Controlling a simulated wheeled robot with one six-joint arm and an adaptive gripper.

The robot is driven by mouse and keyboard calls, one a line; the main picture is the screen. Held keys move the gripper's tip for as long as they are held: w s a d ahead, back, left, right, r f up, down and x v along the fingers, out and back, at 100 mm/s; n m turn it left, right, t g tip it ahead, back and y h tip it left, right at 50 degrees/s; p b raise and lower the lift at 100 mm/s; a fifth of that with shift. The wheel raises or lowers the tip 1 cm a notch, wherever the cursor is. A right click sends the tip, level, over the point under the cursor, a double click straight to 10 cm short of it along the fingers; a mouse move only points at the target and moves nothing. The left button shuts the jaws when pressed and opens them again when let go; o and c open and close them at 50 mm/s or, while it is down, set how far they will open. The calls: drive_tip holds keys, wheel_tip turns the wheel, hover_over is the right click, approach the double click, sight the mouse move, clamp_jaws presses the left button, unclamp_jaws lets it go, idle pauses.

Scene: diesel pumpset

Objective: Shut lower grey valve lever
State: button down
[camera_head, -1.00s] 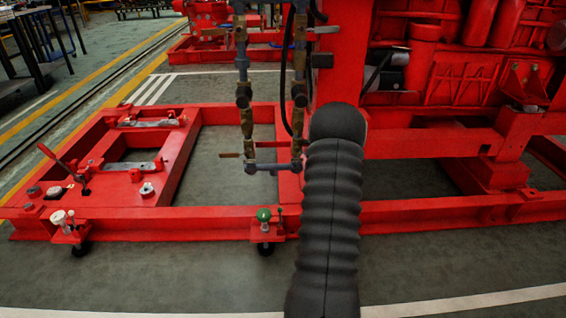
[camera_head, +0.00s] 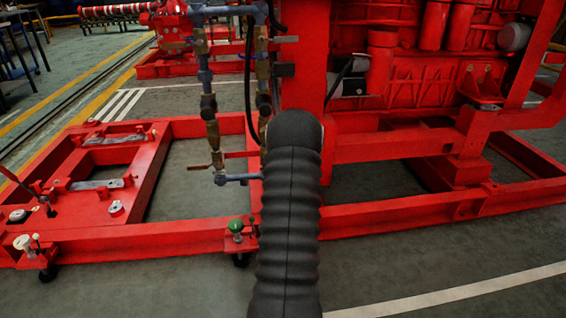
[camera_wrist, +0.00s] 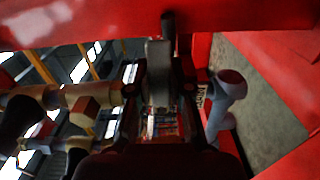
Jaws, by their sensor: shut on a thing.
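In the wrist view, my gripper (camera_wrist: 163,88) has its dark fingers closed around a flat grey lever (camera_wrist: 158,62). Brass valve fittings (camera_wrist: 88,105) lie left of the fingers, and a pale grey pipe elbow (camera_wrist: 228,92) stands close on their right. In the head view, my ribbed black arm hides the gripper and the held lever. Two upright pipe runs with brass valves (camera_head: 215,140) show left of my arm. A grey pipe (camera_head: 240,178) joins them low down. A small brown lever (camera_head: 198,167) sticks out left at the lower valve.
The red engine (camera_head: 400,85) stands behind and right of my arm. The grey floor (camera_head: 430,265) in front is clear.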

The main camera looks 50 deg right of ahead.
drive_tip(key=c, duration=1)
unclamp_jaws()
drive_tip(key=shift+w+a+r, duration=0.1)
drive_tip(key=shift+w, duration=0.15)
drive_tip(key=shift+c, duration=0.2)
drive_tip(key=shift+s, duration=0.15)
drive_tip(key=v, duration=1.2)
